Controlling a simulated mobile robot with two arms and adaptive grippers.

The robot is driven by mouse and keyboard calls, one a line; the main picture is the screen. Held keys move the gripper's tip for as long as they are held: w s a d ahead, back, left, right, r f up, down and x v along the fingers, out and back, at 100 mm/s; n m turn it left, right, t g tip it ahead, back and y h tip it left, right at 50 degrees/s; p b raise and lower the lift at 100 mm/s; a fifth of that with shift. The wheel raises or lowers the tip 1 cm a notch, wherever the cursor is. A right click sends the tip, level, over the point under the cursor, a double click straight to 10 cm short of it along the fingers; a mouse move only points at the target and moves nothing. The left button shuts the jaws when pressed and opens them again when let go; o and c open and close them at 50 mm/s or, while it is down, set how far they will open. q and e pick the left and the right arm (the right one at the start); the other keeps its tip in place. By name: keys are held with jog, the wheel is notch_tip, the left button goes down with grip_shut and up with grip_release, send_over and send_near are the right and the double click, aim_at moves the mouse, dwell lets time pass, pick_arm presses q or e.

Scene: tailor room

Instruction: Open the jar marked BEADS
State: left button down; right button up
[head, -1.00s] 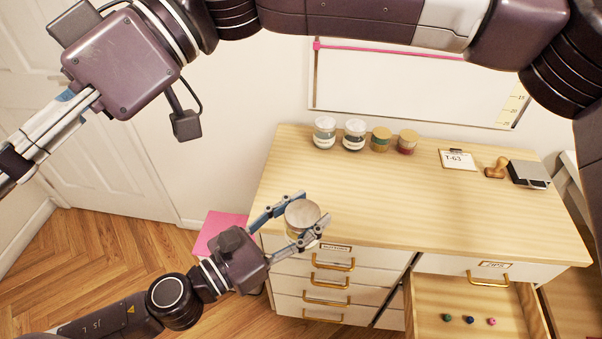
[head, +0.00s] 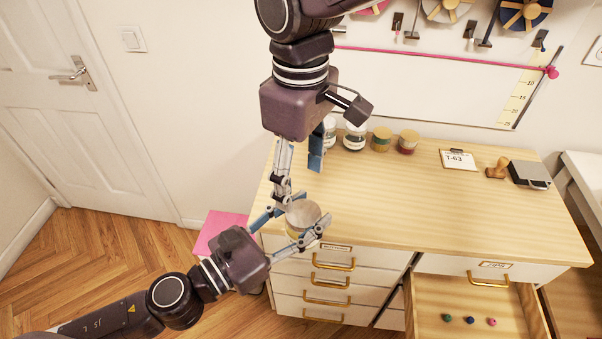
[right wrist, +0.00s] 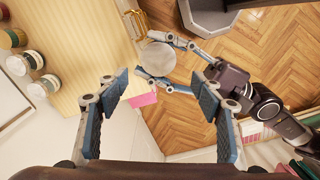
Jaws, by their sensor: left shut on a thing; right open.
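A jar with a pale round lid (head: 303,214) is held in my left gripper (head: 310,208), in front of the dresser's left front edge. The gripper is shut around the jar's side, with a finger on each side; the lid faces up. Its label cannot be read. The lid also shows in the right wrist view (right wrist: 156,59). My right gripper (head: 297,178) is open and empty, pointing down just above and behind the held jar. In the right wrist view its two blue-padded fingers stand wide apart, the lid beyond them.
Several jars (head: 381,139) stand at the back of the wooden dresser top (head: 420,205). A T-63 card (head: 457,160), a wooden stamp (head: 498,168) and a dark-and-grey box (head: 529,174) lie to the right. An open drawer (head: 437,290) holds three small coloured items. The middle of the top is clear.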

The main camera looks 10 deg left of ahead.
aim_at(302, 212)
jog(key=shift+d+f, duration=0.2)
jog(key=shift+f, duration=0.2)
jog(key=shift+a+f, duration=0.1)
jog(key=shift+f, duration=3.5)
jog(key=c, duration=1.2)
jog(key=o, duration=1.3)
jog(key=shift+c, duration=0.2)
